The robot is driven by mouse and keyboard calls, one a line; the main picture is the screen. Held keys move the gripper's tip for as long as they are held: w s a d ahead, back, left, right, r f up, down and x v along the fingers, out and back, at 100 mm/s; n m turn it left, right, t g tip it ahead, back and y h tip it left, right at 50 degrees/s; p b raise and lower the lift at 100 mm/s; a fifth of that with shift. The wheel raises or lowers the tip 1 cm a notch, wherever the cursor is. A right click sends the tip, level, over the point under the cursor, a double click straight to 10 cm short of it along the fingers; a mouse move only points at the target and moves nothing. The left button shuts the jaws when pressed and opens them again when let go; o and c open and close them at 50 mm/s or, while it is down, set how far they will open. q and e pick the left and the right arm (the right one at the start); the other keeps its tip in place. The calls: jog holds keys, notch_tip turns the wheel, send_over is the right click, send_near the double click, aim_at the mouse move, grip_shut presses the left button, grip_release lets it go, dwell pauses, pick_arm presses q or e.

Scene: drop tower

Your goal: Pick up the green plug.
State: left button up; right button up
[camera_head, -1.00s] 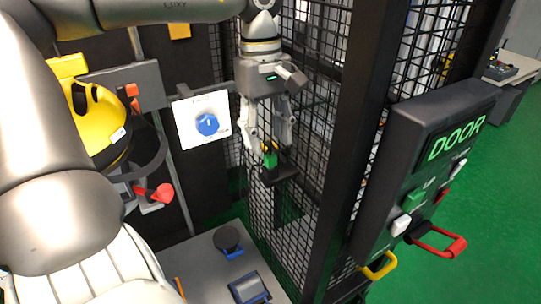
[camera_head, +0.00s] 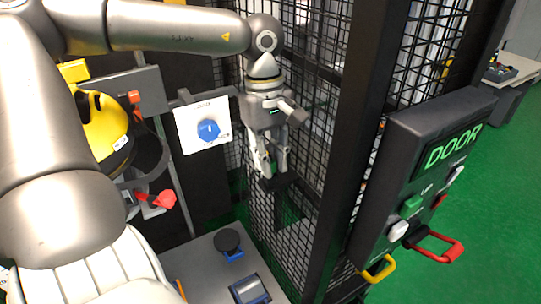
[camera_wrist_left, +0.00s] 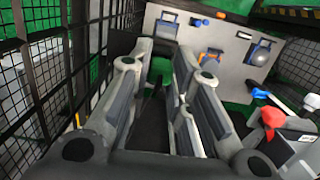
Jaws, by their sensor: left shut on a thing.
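The green plug (camera_wrist_left: 159,73) sits between the two fingers of my left gripper (camera_wrist_left: 157,85) in the left wrist view. In the head view my left gripper (camera_head: 270,163) points down beside the black mesh fence, and its fingers are shut on the plug. The fingers cover most of the plug there, so only a bit of green shows. A small dark holder (camera_head: 281,184) is just below the fingertips. I cannot tell whether the plug still touches it. My right gripper is not in view.
A white panel with a blue knob (camera_head: 208,130) stands left of the gripper. The mesh fence (camera_head: 309,130) is close on its right. A grey table (camera_head: 207,262) below carries blue-and-dark items. A DOOR control box (camera_head: 425,170) is at the right.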

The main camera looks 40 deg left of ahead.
aim_at(272, 162)
pick_arm(q)
jog(key=shift+r, duration=0.1)
jog(key=shift+r, duration=0.4)
notch_tip(272, 162, up, 2)
jog(key=shift+r+b, duration=0.2)
jog(key=shift+b, duration=0.15)
jog(key=s+d+r+b, duration=0.4)
jog(key=s+d+r, duration=0.3)
jog(key=d, duration=0.5)
notch_tip(272, 162, up, 3)
jog(key=shift+s+f, duration=0.15)
